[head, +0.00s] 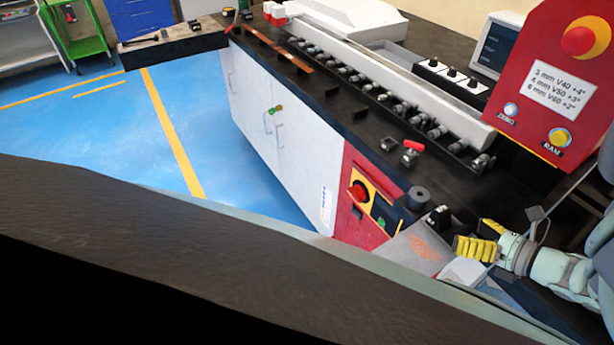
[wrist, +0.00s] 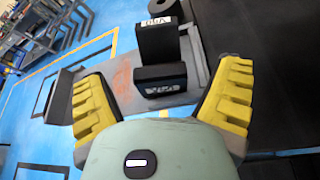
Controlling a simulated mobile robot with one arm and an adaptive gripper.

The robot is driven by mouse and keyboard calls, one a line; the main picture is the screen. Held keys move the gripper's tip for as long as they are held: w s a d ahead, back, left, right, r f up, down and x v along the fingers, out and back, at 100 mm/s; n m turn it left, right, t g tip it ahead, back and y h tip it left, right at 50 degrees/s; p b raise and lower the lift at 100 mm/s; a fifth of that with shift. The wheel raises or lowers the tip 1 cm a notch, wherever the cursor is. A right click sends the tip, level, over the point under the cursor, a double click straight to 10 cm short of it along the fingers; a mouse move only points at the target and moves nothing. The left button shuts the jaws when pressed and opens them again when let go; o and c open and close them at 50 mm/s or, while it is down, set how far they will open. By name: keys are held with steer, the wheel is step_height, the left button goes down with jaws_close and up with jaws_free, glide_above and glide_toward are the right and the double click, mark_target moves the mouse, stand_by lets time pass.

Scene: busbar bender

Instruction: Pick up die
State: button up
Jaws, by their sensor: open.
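Two black dies with white labels show in the wrist view. One die (wrist: 158,42) stands farther off, and its upside-down label seems to read V60. The nearer die (wrist: 160,74) has a label too small to read surely. Both are on a grey plate (wrist: 128,68) with an orange patch. My gripper (wrist: 163,82) is open, with one yellow finger on each side of the nearer die and no clear contact. In the head view my gripper (head: 477,247) is at the lower right, beside the grey plate (head: 405,243). A black die (head: 438,217) shows just behind it.
The bender bench (head: 370,130) runs behind, with a row of rollers and a red-handled clamp (head: 411,150). A dark cylinder (head: 419,197) stands on its near corner. A red control panel (head: 560,80) rises at the right. The blue floor (head: 110,130) is open at the left.

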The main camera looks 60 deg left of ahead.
steer(key=shift+s+a+f, duration=0.1)
steer(key=shift+a+f, duration=0.05)
steer(key=shift+a, duration=0.4)
steer(key=c, duration=1.4)
step_height(320, 180, up, 28)
steer(key=p, duration=1.4)
steer(key=shift+d, duration=0.1)
